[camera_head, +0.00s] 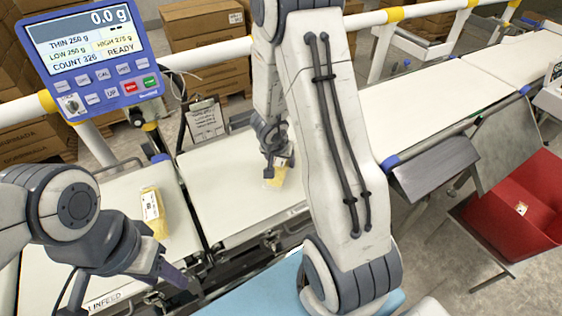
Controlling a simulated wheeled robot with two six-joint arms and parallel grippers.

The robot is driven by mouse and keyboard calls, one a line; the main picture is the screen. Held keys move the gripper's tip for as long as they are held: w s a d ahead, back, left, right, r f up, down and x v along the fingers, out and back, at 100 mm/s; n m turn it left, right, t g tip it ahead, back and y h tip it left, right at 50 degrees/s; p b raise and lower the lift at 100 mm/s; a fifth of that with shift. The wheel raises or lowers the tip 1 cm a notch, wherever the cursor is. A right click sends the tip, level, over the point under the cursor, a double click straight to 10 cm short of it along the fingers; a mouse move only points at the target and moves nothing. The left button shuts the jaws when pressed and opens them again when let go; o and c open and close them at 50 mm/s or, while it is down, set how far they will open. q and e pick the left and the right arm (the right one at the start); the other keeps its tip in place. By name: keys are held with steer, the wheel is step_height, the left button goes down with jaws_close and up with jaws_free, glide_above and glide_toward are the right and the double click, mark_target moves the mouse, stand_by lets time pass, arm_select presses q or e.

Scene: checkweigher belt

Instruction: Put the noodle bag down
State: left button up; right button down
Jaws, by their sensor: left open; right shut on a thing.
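The noodle bag (275,177) is a small yellowish pack in the middle of the picture, at the white weighing belt (225,208). My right gripper (277,165) is shut on its top from above. My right arm hides part of the belt to the right of it. I cannot tell whether the bag touches the belt. A second yellow bag with a white label (153,212) lies on the infeed belt (122,190) at the left. My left gripper (172,276) is open and empty, low in front of the infeed belt.
A blue display (92,55) reading 0.0 g stands at the upper left. A clipboard (206,121) stands behind the belt. A red bin (515,205) and a grey chute plate (437,168) are at the right. The outfeed belt (420,110) looks clear.

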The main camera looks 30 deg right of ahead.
steer(key=shift+d+f, duration=0.1)
steer(key=shift+f, duration=0.1)
jaws_free()
steer(key=shift+r, duration=0.1)
steer(key=shift+r, duration=0.25)
steer(key=p+v, duration=0.8)
steer(key=v, duration=0.3)
steer(key=shift+s+a+r, duration=0.2)
steer(key=shift+a+r, duration=0.05)
steer(key=shift+r, duration=0.05)
